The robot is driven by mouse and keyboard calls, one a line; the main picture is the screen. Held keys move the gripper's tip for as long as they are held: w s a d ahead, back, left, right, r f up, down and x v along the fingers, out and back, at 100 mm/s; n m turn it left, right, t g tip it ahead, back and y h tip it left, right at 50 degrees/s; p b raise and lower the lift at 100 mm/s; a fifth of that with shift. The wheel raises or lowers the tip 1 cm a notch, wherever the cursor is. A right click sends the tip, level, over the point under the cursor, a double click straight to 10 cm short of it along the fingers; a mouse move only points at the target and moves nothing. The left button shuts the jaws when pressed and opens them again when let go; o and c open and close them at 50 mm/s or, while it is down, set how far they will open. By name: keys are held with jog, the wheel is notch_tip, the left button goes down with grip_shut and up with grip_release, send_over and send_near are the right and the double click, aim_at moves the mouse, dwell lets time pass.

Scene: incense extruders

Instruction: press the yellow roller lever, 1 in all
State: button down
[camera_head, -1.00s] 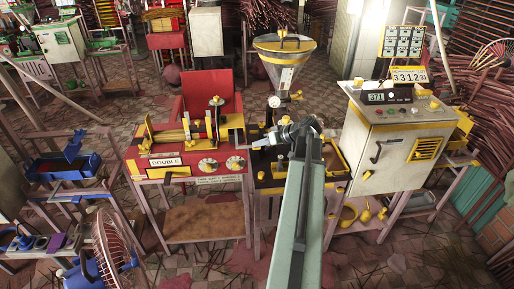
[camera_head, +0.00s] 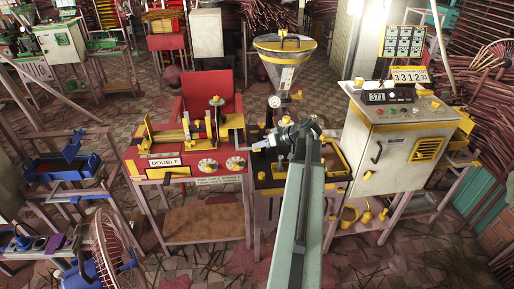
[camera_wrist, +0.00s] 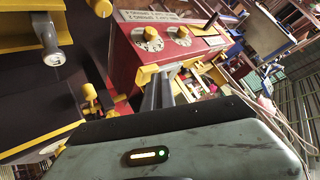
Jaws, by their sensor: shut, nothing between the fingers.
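My gripper (camera_wrist: 161,78) is shut and empty. In the wrist view its dark fingers reach up to a yellow cylinder (camera_wrist: 147,73) that looks like the roller lever, at the lower edge of the red machine (camera_wrist: 125,45). The fingertips overlap the cylinder's right end in the picture; I cannot tell whether they touch. In the head view my gripper (camera_head: 265,142) points left over the black and yellow machine (camera_head: 270,175), just right of the red machine (camera_head: 160,150). The cylinder cannot be picked out clearly there.
A funnel (camera_head: 284,65) stands behind my gripper. A white cabinet (camera_head: 385,155) is to the right, and a blue fan (camera_head: 100,255) at the lower left.

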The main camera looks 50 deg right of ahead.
jog(key=shift+r, duration=0.1)
dwell(0.4)
jog(key=shift+s+a+r+p, duration=0.15)
jog(key=shift+r+p, duration=0.55)
jog(key=shift+p, duration=0.05)
jog(key=shift+s+a+r+p, duration=0.1)
jog(key=shift+a+r+p, duration=0.05)
jog(key=shift+r+p, duration=0.55)
jog(key=r+p, duration=0.3)
jog(key=s+a+r+p, duration=0.1)
jog(key=p, duration=0.1)
jog(key=shift+r, duration=0.35)
